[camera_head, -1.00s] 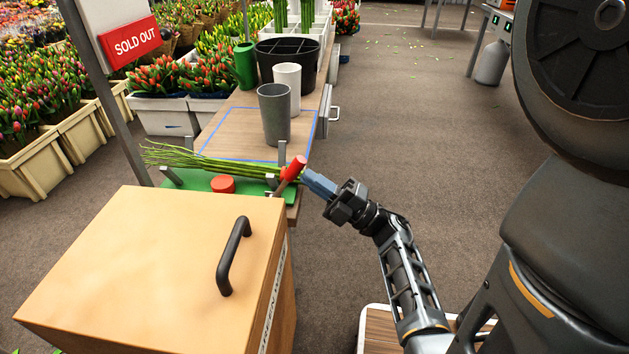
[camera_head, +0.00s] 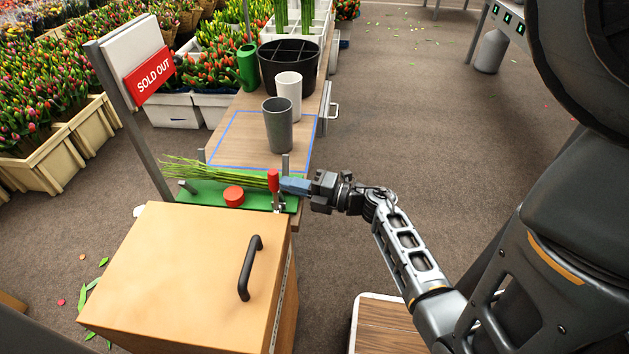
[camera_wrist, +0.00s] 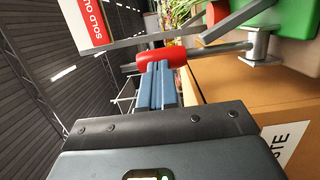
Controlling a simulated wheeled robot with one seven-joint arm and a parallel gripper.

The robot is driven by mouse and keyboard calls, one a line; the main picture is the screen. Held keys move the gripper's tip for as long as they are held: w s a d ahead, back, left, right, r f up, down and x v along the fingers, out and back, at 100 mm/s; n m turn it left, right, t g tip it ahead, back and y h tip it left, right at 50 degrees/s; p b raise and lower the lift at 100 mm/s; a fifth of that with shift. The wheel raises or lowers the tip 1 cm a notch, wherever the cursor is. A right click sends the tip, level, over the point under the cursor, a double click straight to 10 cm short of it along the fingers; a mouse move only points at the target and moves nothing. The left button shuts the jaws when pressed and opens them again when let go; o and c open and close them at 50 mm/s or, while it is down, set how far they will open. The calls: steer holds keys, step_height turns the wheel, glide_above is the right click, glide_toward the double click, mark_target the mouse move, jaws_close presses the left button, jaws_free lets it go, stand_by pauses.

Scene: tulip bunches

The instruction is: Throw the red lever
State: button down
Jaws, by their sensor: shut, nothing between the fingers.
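The red lever (camera_head: 273,180) stands nearly upright at the right end of the green board (camera_head: 207,193), on the near edge of the workbench. In the wrist view its red handle (camera_wrist: 161,56) lies across the picture, just beyond my fingertips, on a metal arm that runs to a bracket. My gripper (camera_head: 284,185) is shut and empty, its blue fingers pointing left, with the tips at the right side of the red handle. They look touching or very close. A bunch of green stems (camera_head: 225,174) lies on the green board behind the lever.
A round red knob (camera_head: 234,197) sits on the green board. A wooden box (camera_head: 190,275) with a black handle (camera_head: 249,268) stands in front. A grey cup (camera_head: 278,127), a white cup (camera_head: 289,92) and a black bucket (camera_head: 289,65) stand farther back.

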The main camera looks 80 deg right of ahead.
mark_target(275, 178)
steer(key=w+r+g+p, duration=0.1)
steer(key=p, duration=0.1)
steer(key=w+r+p, duration=0.1)
steer(key=p, duration=0.2)
steer(key=shift+w+a+g, duration=0.15)
steer(key=shift+w+g, duration=0.05)
steer(key=shift+g, duration=0.2)
steer(key=w+g+p, duration=0.1)
steer(key=w+p, duration=0.1)
steer(key=p, duration=0.2)
steer(key=shift+n+g+p, duration=0.3)
steer(key=shift+n+g, duration=0.1)
steer(key=shift+w+a+f+g+p, duration=0.1)
steer(key=shift+w+f+g+p, duration=0.25)
steer(key=shift+w+g+p, duration=0.6)
steer(key=shift+w+f+t+p, duration=0.25)
steer(key=shift+w+t+p, duration=0.2)
steer(key=shift+p, duration=0.5)
steer(key=shift+w+a+r, duration=0.1)
steer(key=shift+w, duration=0.1)
